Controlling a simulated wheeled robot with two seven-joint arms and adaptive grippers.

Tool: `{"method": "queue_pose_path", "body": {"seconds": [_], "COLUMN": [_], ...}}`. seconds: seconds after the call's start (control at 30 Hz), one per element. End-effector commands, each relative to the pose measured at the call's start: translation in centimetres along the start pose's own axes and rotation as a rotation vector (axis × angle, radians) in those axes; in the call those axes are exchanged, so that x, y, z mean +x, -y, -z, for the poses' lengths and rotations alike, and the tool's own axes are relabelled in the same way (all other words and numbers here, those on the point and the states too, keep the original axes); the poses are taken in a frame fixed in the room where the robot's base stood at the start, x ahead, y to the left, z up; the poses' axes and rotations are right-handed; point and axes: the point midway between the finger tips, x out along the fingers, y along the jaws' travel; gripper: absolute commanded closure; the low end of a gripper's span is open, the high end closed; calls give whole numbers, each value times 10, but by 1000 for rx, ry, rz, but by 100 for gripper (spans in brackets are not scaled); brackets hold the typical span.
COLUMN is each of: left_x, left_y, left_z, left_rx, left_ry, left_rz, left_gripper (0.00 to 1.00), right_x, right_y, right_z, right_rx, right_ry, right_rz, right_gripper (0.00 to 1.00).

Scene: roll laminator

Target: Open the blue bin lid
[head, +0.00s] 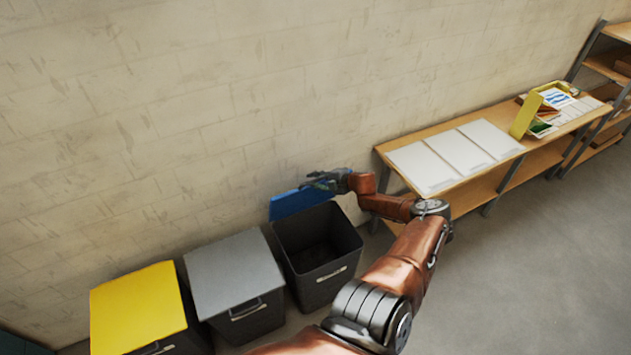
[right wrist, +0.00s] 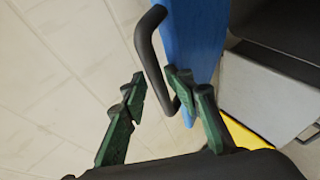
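The blue lid (head: 300,202) stands raised at the back of the dark bin (head: 318,268), tilted up toward the wall, and the bin's inside shows open and dark. In the right wrist view the blue lid (right wrist: 196,45) is seen nearly edge-on, with its dark handle (right wrist: 148,48) sticking out. My right gripper (head: 318,181) is at the lid's upper edge; in the right wrist view its green fingers (right wrist: 155,85) are spread apart. The handle's lower end lies between the fingers, close to the right finger; I cannot tell whether they touch. My left gripper is not in view.
A grey-lidded bin (head: 232,272) and a yellow-lidded bin (head: 137,305) stand to the left, both shut. A wooden table (head: 462,193) with white sheets stands to the right along the wall (head: 200,110). Grey floor (head: 540,260) is clear at the right.

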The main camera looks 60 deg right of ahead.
Motion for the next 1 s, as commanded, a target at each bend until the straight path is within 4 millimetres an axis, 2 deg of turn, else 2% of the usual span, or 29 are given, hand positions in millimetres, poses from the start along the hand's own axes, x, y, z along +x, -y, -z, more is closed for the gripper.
{"method": "queue_pose_path", "body": {"seconds": [0.2,0.37,1.0], "left_x": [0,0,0], "left_y": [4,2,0], "left_z": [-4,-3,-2], "left_rx": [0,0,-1], "left_ry": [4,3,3], "left_rz": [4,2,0], "left_gripper": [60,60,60], "right_x": [-1,-13,-107], "right_y": [1,2,2], "right_z": [-1,-1,-1], "right_rx": [0,1,1], "right_ry": [1,2,1], "right_rz": [1,3,2], "right_gripper": [72,72,72]}}
